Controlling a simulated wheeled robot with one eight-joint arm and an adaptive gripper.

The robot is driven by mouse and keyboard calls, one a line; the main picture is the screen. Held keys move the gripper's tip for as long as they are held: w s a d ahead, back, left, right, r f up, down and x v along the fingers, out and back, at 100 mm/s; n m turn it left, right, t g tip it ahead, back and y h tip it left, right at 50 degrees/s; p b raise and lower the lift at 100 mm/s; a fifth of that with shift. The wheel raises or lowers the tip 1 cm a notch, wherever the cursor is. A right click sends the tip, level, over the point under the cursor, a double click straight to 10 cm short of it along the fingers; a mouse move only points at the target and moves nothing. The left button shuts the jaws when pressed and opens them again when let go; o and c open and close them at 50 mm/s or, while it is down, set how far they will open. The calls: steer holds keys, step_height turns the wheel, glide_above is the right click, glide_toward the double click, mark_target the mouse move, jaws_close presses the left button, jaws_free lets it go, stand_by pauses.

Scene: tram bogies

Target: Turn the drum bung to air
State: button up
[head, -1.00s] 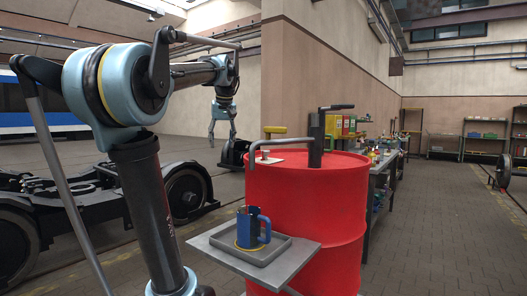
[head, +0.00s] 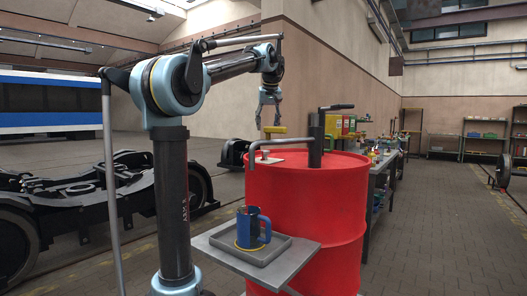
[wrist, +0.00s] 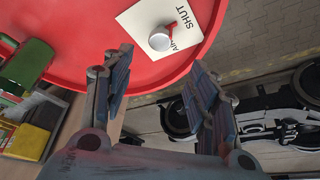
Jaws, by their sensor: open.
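The drum bung (wrist: 160,40) is a pale round knob with a red part at its right, on a white plate (wrist: 143,22) on the red drum top. The plate reads SHUT at its upper right and, partly hidden by the knob, what looks like AIR. I cannot tell exactly where the red part points. In the head view, the bung (head: 265,154) stands near the left rim of the red drum (head: 305,205). My gripper (head: 268,122) is open and empty, above and apart from the bung. Its spread fingers show in the wrist view (wrist: 160,65).
A dark post with a bent grey pipe (head: 316,140) stands on the drum beside the bung. A blue mug (head: 252,230) sits in a grey tray (head: 223,239) at the drum's front. A workbench (head: 383,168) stands behind.

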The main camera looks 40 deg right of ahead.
mark_target(265, 155)
steer(key=x, duration=1.2)
steer(key=shift+w+f, duration=0.1)
steer(key=shift+f, duration=0.1)
steer(key=c, duration=1)
